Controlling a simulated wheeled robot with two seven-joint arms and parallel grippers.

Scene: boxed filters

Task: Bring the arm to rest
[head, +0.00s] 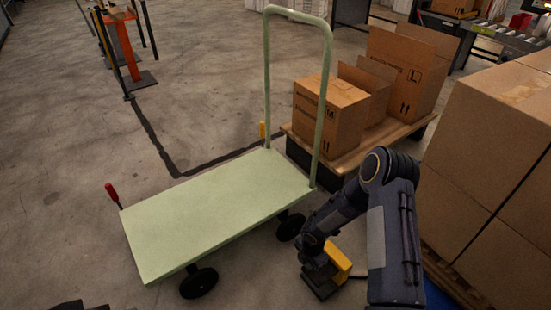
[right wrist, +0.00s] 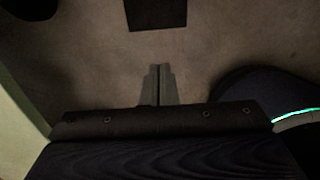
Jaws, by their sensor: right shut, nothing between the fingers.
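My right arm comes in from the lower right in the head view. Its gripper (head: 318,288) hangs low, just right of the green cart's front wheels. In the right wrist view the two fingers (right wrist: 160,84) are pressed together with nothing between them, over bare floor. A yellow block-like shape (head: 338,260) shows right by the gripper in the head view; I cannot tell whether it is part of it. At the bottom left edge, a small dark shape (head: 78,306) may be the tip of my left gripper; its fingers cannot be made out.
A pale green cart (head: 215,208) with an upright handle stands empty at the centre. Behind it a low wooden platform (head: 372,148) holds open cardboard boxes (head: 330,112). Large stacked cartons (head: 490,150) stand close on the right of my arm.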

